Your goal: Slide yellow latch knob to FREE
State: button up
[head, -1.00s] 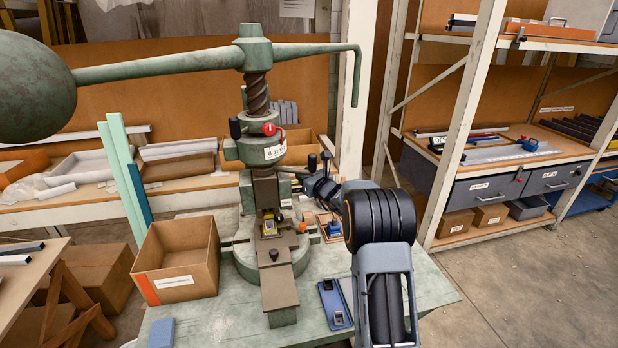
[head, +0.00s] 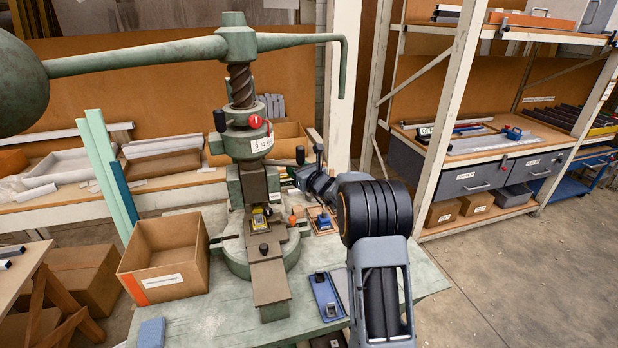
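The green fly press (head: 237,45) stands on a green bench top, with its screw, ram and slide in the middle of the head view. A small yellow part (head: 260,218) sits at the slide under the ram; I cannot tell whether it is the latch knob. No FREE mark is readable. A red knob (head: 254,121) is on the press head above a white label. My arm reaches in from the lower right, and my gripper (head: 299,176) is close to the right side of the ram. Its fingers are small and partly hidden, so their opening and any contact are unclear.
An open cardboard box (head: 165,262) stands left of the press base. A blue tray (head: 327,297) and a blue block (head: 151,332) lie on the front of the bench. The ball-ended press arm (head: 140,58) spans the upper left. Shelving (head: 440,130) stands at right.

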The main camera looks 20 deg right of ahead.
jog(key=b+v, duration=0.3)
jog(key=v, duration=1)
jog(key=shift+w+a, duration=0.1)
